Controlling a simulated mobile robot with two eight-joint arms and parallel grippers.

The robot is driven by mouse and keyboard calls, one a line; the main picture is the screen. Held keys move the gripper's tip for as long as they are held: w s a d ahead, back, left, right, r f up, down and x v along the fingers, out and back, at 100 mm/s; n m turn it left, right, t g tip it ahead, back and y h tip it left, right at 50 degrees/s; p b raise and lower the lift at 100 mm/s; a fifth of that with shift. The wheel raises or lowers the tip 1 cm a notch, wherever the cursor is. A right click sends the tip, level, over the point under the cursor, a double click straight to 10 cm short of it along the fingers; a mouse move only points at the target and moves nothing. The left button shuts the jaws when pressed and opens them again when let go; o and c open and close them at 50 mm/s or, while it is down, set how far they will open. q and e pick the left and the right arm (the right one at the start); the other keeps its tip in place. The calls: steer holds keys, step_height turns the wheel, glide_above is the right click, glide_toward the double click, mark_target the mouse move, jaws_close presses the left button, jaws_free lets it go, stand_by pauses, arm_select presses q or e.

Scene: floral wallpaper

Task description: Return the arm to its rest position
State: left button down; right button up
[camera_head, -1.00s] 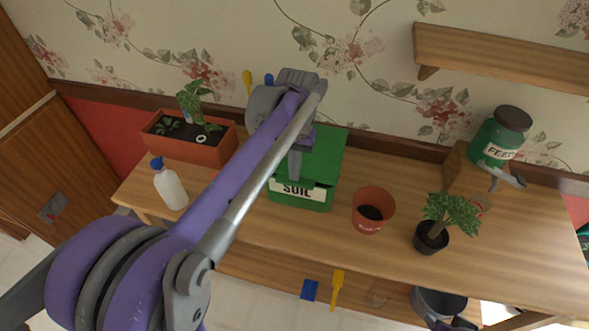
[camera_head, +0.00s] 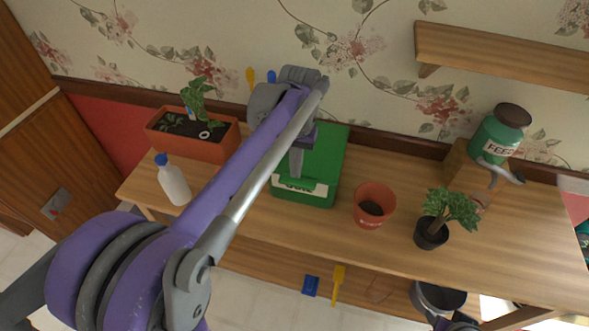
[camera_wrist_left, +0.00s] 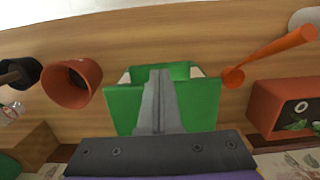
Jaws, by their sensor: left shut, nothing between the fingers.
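My left arm crosses the head view from the lower left. Its gripper (camera_head: 296,172) is over the green soil box (camera_head: 327,165), shut and empty. In the left wrist view the closed fingers (camera_wrist_left: 160,95) stand in front of the green box (camera_wrist_left: 120,105). Whether the fingers touch the box is unclear. A grey and purple part (camera_head: 458,322) at the bottom edge may be my right gripper; its jaws cannot be made out.
An orange tool (camera_wrist_left: 270,53) lies beside the box. A shelf (camera_head: 500,58) juts out at upper right.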

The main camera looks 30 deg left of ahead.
arm_select(q)
step_height(320, 180, up, 9)
steer(key=s+d+f+m+t, duration=0.1)
steer(key=s+d+f+t, duration=0.2)
steer(key=s+f, duration=0.4)
steer(key=s+d+f+m+t, duration=0.1)
steer(key=s+d+f+t, duration=0.2)
steer(key=s+f, duration=0.4)
step_height(320, 180, down, 3)
steer(key=shift+d+r+m+t, duration=0.2)
steer(key=shift+d+m+t, duration=0.2)
arm_select(e)
steer(key=shift+w+r, duration=0.25)
steer(key=shift+r, duration=0.3)
